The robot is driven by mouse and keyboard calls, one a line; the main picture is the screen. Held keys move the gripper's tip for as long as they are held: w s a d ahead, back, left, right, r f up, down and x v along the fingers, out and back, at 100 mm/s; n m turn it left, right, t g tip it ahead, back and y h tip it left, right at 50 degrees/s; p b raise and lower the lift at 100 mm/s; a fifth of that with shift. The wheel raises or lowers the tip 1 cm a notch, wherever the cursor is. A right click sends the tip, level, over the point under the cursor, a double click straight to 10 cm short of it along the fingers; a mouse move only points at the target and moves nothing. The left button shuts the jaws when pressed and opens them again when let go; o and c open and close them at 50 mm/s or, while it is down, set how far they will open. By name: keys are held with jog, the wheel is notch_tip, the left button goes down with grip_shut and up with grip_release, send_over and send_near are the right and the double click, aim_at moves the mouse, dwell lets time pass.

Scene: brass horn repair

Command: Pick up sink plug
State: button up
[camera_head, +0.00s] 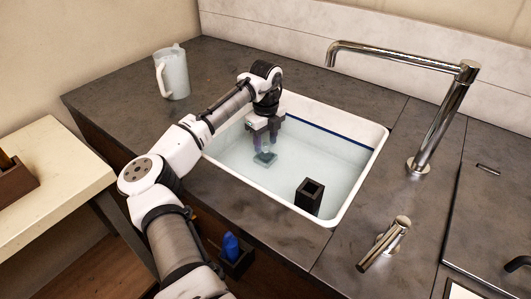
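A small dark teal piece, which looks like the sink plug (265,159), lies under the water in the white sink (352,198), toward the back left of the basin. My gripper (265,148) points down into the sink right above this piece. Its two fingers are apart, with a gap between them, and their lower ends look tinted by the water. The tips are very close to the top of the piece. I cannot tell whether they touch it, and its finer shape is blurred by the water.
A black square hollow block (309,196) stands in the sink's front right. A chrome faucet (437,118) and a chrome lever (384,244) stand right of the sink. A white jug (173,73) stands on the dark counter (118,103) at back left. A blue object (231,246) sits below the front edge.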

jog(key=shift+f, duration=0.5)
jog(key=c, duration=1)
jog(key=shift+r, duration=0.1)
